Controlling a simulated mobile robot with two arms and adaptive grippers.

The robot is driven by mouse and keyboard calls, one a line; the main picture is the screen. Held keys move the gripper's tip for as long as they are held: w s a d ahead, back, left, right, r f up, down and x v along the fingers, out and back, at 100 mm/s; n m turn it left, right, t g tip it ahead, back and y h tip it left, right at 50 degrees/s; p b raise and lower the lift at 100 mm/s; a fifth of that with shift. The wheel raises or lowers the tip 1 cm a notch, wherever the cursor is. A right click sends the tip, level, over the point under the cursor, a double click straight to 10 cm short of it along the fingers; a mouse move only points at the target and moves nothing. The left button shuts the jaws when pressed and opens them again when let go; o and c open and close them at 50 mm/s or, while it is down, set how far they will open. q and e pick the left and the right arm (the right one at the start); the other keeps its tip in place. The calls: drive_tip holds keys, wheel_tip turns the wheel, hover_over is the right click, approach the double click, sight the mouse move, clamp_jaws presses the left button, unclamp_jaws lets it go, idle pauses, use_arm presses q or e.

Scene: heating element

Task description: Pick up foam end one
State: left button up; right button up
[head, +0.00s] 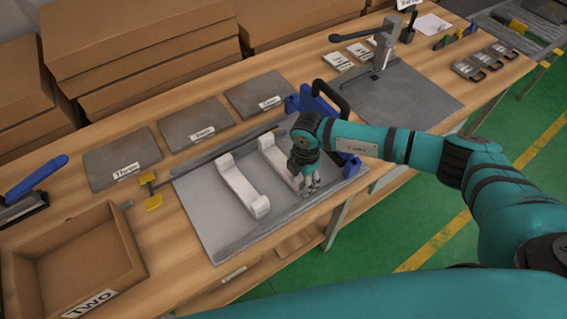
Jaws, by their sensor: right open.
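Two long white foam end pieces lie side by side on a grey mat (217,222) on the wooden bench. The left foam piece (240,186) is fully in view. The right foam piece (276,158) is partly hidden by my right gripper and wrist. I cannot tell which of them is foam end one. My right gripper (310,190) points down, open, at the near end of the right foam piece. I cannot tell whether it touches the foam. My left gripper is not in view.
An open cardboard box labelled "Two" (128,262) stands at the left. Grey plates, one labelled "Three" (122,158), lie behind the mat. A blue clamp with a black handle (318,101) stands behind my wrist. Stacked cardboard boxes (140,45) line the back.

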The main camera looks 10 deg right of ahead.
clamp_jaws()
